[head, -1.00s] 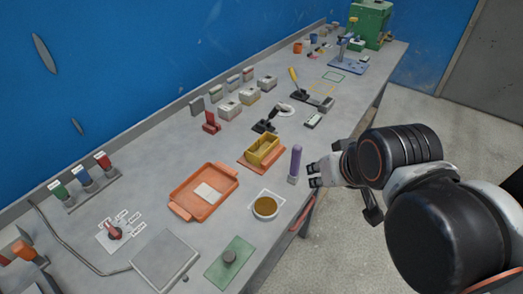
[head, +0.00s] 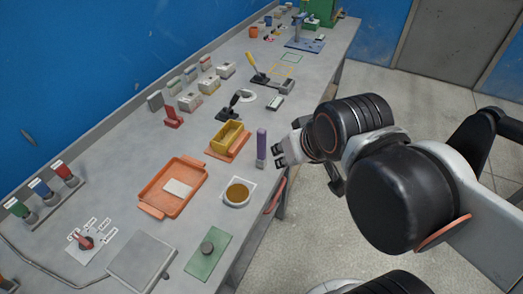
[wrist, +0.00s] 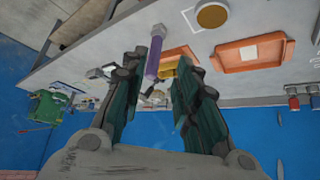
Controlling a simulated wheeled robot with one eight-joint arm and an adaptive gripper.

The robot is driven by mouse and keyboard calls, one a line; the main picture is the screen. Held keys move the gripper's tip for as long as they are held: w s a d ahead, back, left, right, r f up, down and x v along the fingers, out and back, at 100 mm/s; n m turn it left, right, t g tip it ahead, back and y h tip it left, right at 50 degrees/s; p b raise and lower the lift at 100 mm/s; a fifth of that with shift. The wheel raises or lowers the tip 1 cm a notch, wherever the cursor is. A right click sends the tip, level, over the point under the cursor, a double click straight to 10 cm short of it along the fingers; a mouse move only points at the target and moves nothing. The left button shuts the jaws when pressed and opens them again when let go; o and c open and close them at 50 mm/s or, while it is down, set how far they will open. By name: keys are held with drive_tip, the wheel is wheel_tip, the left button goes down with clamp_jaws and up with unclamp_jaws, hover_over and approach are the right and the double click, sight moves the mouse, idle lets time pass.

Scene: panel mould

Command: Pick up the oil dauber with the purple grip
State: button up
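The oil dauber with the purple grip (head: 261,143) stands upright near the front edge of the bench, its purple part up and a pale grey end at the bottom. It also shows in the wrist view (wrist: 153,58), between and ahead of the fingers. My gripper (head: 277,156) is just to its right in the head view, with its fingers pointing at it. In the wrist view my gripper (wrist: 160,80) has its two dark fingers spread wide with nothing held. I cannot tell whether a finger touches the dauber.
A yellow box on an orange tray (head: 217,152) stands just left of the dauber. A bowl of brown liquid (head: 238,193) is in front. An orange tray (head: 150,191) with a white block lies further left. A black-handled tool (head: 230,107) is behind. The bench's front edge is close.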

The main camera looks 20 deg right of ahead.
drive_tip(key=o, duration=0.4)
drive_tip(key=n+g+y+p, duration=0.1)
drive_tip(key=n+g+p, duration=0.5)
drive_tip(key=n, duration=0.3)
hover_over(260, 149)
drive_tip(key=d, duration=0.2)
wheel_tip(260, 149, down, 2)
drive_tip(key=shift+w+a+f, duration=0.1)
drive_tip(key=shift+a+f, duration=0.05)
drive_tip(key=shift+f, duration=0.1)
drive_tip(key=shift+w+f, duration=0.2)
drive_tip(key=shift+f, duration=0.3)
drive_tip(key=f, duration=0.2)
drive_tip(key=f+b, duration=0.1)
drive_tip(key=f, duration=0.2)
drive_tip(key=a+f+b, duration=0.1)
drive_tip(key=f, duration=0.1)
drive_tip(key=shift+w+f, duration=0.35)
drive_tip(key=shift+w, duration=0.05)
drive_tip(key=shift+a+f+b, duration=0.15)
drive_tip(key=shift+f+b, duration=1.15)
drive_tip(key=shift+f, duration=1.5)
